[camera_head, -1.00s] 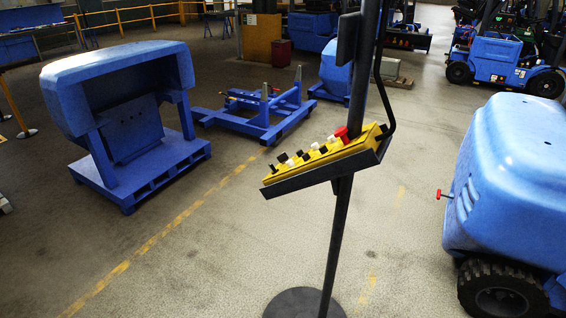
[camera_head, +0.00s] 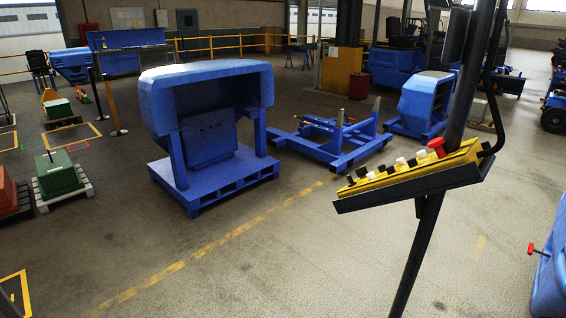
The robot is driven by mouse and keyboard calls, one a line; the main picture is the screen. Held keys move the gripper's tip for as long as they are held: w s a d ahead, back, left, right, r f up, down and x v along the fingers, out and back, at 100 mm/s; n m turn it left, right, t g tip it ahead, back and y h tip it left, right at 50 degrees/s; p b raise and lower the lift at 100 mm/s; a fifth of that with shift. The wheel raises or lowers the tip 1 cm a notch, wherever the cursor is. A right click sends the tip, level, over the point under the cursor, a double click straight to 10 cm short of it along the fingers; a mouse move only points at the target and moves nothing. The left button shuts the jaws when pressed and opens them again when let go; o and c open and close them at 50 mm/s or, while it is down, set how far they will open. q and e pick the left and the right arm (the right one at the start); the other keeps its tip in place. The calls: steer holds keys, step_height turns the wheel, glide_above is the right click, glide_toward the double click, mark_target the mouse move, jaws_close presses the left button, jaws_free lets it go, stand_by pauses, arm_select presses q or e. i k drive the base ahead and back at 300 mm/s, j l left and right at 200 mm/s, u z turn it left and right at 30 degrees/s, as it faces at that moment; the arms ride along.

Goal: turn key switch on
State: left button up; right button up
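A yellow control panel (camera_head: 412,170) in a dark tray is fixed to a dark upright post (camera_head: 420,240) right of centre. It carries a row of small black and white knobs (camera_head: 386,169) and a larger red button (camera_head: 437,146) at its upper right end. I cannot tell which control, if any, is a key switch. A red T-shaped handle (camera_head: 532,249) sticks out of a blue machine (camera_head: 552,270) cut off by the right edge. Neither of my grippers is in view.
A blue hooded cabinet (camera_head: 205,95) stands on a blue pallet left of centre, with a low blue frame (camera_head: 335,142) behind the panel. Green blocks (camera_head: 60,175) sit on pallets at the left. The floor in the front middle is clear, with a yellow line.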

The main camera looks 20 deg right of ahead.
mark_target(362, 172)
steer(key=l+u, duration=0.7)
steer(key=l, duration=0.25)
steer(key=l+u, duration=0.4)
steer(key=k+l+u, duration=0.15)
steer(key=l+u, duration=0.2)
steer(key=l, duration=0.15)
steer(key=k+l+u, duration=0.2)
steer(key=l+u, duration=0.15)
steer(key=l, duration=0.1)
